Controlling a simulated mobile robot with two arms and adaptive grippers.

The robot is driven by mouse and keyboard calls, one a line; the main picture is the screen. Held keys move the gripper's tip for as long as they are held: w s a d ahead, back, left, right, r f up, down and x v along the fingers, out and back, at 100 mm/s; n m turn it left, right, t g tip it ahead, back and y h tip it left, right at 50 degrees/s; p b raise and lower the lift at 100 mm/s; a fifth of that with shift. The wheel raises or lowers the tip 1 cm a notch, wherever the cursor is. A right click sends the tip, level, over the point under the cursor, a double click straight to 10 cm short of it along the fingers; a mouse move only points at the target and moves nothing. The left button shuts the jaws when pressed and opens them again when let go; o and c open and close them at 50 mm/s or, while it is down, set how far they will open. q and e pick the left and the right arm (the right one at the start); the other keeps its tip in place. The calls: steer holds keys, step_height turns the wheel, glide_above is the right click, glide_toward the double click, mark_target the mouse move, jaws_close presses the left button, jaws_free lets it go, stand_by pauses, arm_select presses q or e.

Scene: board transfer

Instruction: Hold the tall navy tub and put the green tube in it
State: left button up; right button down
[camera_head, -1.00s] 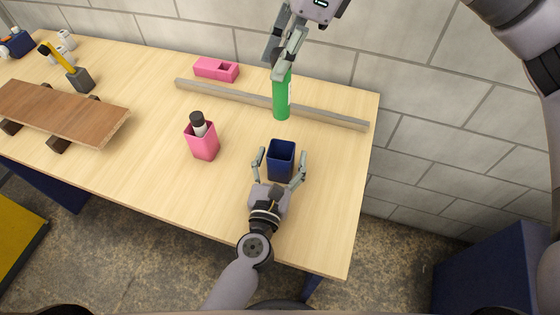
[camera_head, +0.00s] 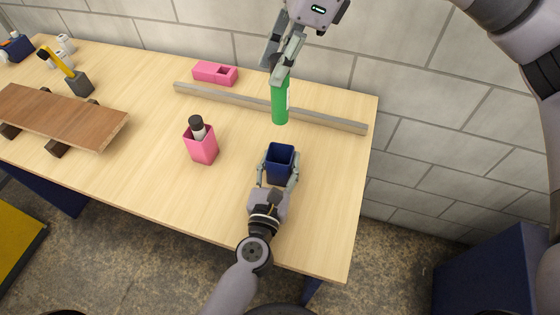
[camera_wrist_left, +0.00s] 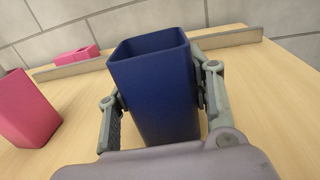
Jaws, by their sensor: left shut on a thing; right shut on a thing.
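The tall navy tub (camera_head: 280,160) stands upright on the table near its right end, open at the top. Its inside looks empty where I can see it. My left gripper (camera_head: 277,178) is shut on the tub from the near side, one finger on each side; the tub fills the middle of the left wrist view (camera_wrist_left: 158,85). My right gripper (camera_head: 283,72) is shut on the upper end of the green tube (camera_head: 280,103). The tube hangs upright, above and slightly behind the tub, apart from it.
A pink tub (camera_head: 202,150) holding a dark-capped bottle (camera_head: 197,128) stands left of the navy tub. A long grey bar (camera_head: 250,104) lies behind. A low pink box (camera_head: 215,72) sits farther back. A brown board (camera_head: 60,118) rests on supports at left.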

mark_target(280, 119)
steer(key=shift+f, duration=6.4)
steer(key=c, duration=1.2)
jaws_free()
steer(key=v, duration=1.2)
steer(key=shift+r, duration=0.1)
arm_select(q)
steer(key=o, duration=1.2)
